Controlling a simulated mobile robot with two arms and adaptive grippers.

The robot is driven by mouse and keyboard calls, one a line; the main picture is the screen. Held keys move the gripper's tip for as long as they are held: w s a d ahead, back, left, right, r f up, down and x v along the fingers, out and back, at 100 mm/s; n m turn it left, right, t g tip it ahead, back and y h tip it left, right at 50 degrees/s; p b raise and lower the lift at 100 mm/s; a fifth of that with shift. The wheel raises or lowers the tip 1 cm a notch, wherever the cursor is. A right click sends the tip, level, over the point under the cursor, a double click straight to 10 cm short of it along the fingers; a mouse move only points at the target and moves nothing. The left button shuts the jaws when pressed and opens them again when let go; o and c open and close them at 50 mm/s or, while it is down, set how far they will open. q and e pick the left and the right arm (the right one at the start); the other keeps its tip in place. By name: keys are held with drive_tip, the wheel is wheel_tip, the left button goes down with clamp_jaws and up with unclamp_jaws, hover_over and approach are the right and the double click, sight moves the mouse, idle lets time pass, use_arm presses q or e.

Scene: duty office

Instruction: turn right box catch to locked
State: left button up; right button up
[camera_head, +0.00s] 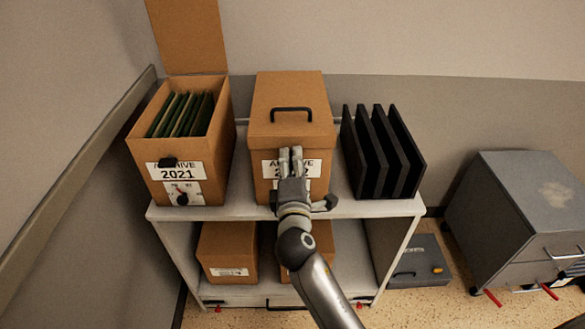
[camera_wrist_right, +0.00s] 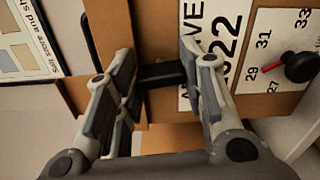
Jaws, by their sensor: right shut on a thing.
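The right box (camera_head: 290,100) is a brown archive box labelled 2022, with its lid closed and a black handle on top. It stands on the shelf top. My right gripper (camera_head: 290,160) is at the upper front of this box and covers part of its label. In the wrist view my right gripper (camera_wrist_right: 160,85) is shut on the black catch (camera_wrist_right: 160,75), which lies between its fingers beside the label. Part of the catch is hidden by the fingers. A round black knob (camera_wrist_right: 299,67) with a red pointer sits on a numbered dial below the label. My left gripper is not in view.
The left box (camera_head: 218,130), labelled 2021, stands open with green folders inside. Black upright dividers (camera_head: 385,155) stand right of the 2022 box. More boxes (camera_head: 228,250) sit on the lower shelf. A grey cabinet (camera_head: 510,210) stands at right.

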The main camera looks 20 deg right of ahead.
drive_tip(key=shift+f+m+b, duration=0.1)
drive_tip(key=shift+m+b, duration=0.2)
drive_tip(key=shift+m, duration=0.5)
drive_tip(key=o, duration=1)
drive_tip(key=shift+s, duration=0.1)
drive_tip(key=shift+s+a, duration=0.15)
drive_tip(key=shift+s, duration=0.2)
drive_tip(key=shift+v, duration=3.3)
